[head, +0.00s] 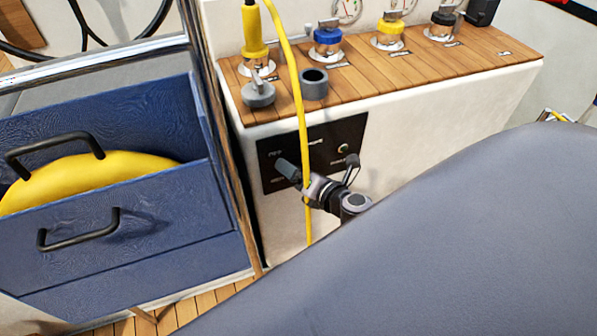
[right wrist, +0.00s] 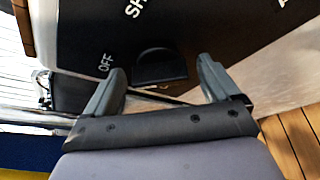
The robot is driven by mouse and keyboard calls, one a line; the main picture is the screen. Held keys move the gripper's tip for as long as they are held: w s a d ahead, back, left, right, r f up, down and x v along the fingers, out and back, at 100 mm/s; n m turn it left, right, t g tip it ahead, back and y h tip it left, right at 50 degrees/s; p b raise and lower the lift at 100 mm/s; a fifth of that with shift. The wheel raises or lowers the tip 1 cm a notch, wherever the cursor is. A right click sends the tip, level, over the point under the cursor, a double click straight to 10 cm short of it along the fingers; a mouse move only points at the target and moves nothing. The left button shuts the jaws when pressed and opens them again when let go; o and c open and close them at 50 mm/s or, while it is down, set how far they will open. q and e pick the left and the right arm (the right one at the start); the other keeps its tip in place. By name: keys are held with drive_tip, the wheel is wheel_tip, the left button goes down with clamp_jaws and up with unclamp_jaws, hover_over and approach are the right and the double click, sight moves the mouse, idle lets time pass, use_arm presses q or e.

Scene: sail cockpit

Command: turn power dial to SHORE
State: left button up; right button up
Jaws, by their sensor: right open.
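The black power panel (head: 325,133) is on the white front of the console, below its wooden top. In the right wrist view the panel (right wrist: 215,30) shows the word OFF at left and letters starting SH at the top. The black dial (right wrist: 158,68) sits between the fingertips of my right gripper (right wrist: 160,88), with a visible gap to each finger; its exact pointing is unclear. In the head view my right gripper (head: 319,168) is open in front of the panel, and the dial cannot be made out there. My left gripper is not in view.
A yellow cable (head: 296,75) hangs over the console edge and passes in front of the panel by my right gripper. Blue (head: 328,40), yellow (head: 390,35) and black (head: 443,22) valves stand on top. A blue drawer (head: 135,220) with a yellow item inside is at left.

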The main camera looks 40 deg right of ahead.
drive_tip(key=c, duration=1.1)
use_arm(q)
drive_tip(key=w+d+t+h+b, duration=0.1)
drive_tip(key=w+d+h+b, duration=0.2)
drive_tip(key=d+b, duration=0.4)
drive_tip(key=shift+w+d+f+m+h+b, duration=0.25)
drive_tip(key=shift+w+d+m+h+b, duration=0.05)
drive_tip(key=shift+b, duration=2.25)
use_arm(e)
drive_tip(key=shift+o, duration=0.2)
drive_tip(key=shift+f+m+t, duration=0.1)
drive_tip(key=shift+m+t, duration=0.95)
drive_tip(key=shift+m, duration=1.8)
drive_tip(key=shift+f+m+t, duration=0.1)
drive_tip(key=shift+m+t, duration=0.9)
drive_tip(key=shift+m, duration=1.8)
drive_tip(key=shift+f+m+t, duration=0.1)
drive_tip(key=shift+m+t, duration=0.95)
drive_tip(key=shift+m, duration=1.8)
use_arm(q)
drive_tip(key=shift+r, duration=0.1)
use_arm(e)
drive_tip(key=o, duration=1.1)
drive_tip(key=shift+c, duration=0.2)
